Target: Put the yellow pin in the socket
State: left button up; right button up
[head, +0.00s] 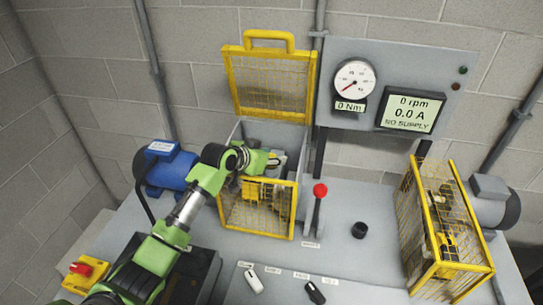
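My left arm reaches from the lower left into the left yellow mesh guard (293,213). My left gripper (274,163) is inside its open top, above yellow parts (262,190) partly hidden by the front mesh. The fingers are too small and covered to tell whether they are open or hold anything. I cannot tell a separate yellow pin from these yellow parts. The socket is not clearly identifiable either. My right gripper is not in view.
The guard's lid (268,82) stands raised behind. A red-knobbed lever (319,195) stands just right of the guard; a black round part (360,230) sits further right. The display (410,111) reads 0 rpm, NO SUPPLY. A second guard (453,270) stands right.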

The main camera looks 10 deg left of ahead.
pick_arm(q)
jog(key=shift+r, duration=0.2)
jog(key=shift+s+a+r, duration=0.15)
jog(key=shift+s+a, duration=0.1)
jog(key=shift+s, duration=0.15)
jog(key=b+v, duration=0.2)
jog(key=v, duration=0.9)
jog(key=shift+r, duration=0.15)
jog(key=shift+d, duration=0.15)
